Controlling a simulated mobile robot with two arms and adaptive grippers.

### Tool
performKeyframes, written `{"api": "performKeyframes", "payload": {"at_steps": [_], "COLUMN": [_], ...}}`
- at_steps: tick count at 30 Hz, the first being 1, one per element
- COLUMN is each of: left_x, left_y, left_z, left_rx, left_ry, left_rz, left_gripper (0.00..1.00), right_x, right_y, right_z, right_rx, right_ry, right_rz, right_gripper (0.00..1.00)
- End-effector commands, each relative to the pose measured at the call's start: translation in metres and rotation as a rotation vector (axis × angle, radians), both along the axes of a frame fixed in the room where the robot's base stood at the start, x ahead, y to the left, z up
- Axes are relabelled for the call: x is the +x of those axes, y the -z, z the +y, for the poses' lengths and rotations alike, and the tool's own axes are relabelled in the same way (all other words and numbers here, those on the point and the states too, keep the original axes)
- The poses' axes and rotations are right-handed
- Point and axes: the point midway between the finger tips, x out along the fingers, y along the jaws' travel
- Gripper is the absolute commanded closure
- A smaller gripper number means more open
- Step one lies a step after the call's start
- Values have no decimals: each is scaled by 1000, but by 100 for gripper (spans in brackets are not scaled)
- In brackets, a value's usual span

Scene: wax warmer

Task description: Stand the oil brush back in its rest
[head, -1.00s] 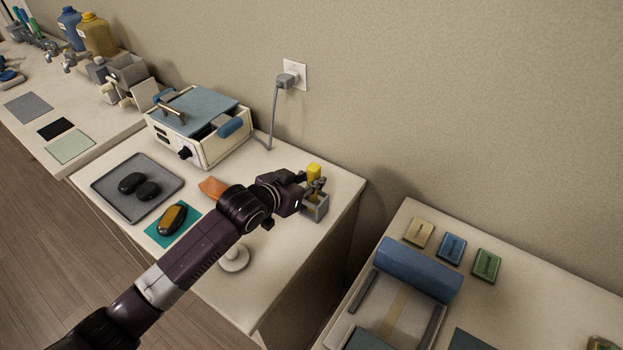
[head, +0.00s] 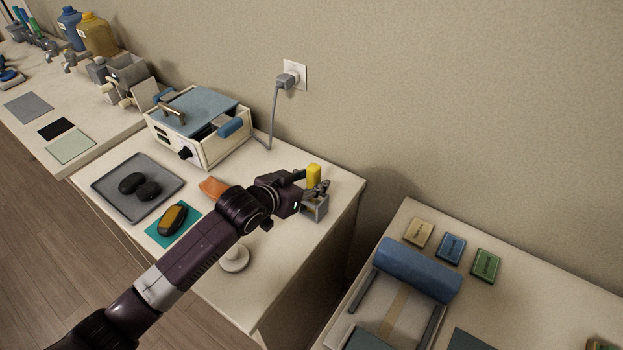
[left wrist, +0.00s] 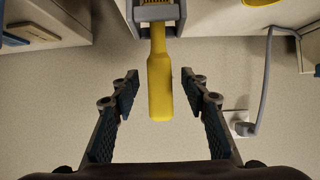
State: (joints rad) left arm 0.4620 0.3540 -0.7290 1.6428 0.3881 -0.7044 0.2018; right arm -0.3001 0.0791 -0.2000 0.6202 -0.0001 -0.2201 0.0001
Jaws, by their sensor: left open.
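The oil brush, with a yellow handle (head: 314,172), stands upright in its small grey rest (head: 317,210) near the right edge of the middle table. The left wrist view shows the handle (left wrist: 160,85) running into the grey rest (left wrist: 157,13), where the bristle end is partly visible. My left gripper (head: 312,184) is open at the handle. In the left wrist view its fingers (left wrist: 160,76) are apart on both sides of the handle, with a visible gap on each side. My right gripper is not in view.
The wax warmer (head: 200,125) stands behind left, its cord running to the wall outlet. A grey tray (head: 104,184) with dark stones, a teal mat (head: 157,232) and a white round-based object (head: 234,258) lie on the same table. The front right tabletop is clear.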

Motion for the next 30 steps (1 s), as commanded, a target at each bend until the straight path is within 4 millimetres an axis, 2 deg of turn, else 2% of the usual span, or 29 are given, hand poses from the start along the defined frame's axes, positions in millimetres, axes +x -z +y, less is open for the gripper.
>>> {"api": "performKeyframes", "payload": {"at_steps": [15,30], "left_x": [-16,-30], "left_y": [-13,-22], "left_z": [10,20], "left_rx": [-1,0], "left_ry": [0,0], "left_rz": [-1,0], "left_gripper": [59,59], "right_x": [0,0], "right_y": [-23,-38], "right_z": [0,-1], "right_rx": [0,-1], "right_ry": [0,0], "right_rz": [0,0], "right_gripper": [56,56]}}
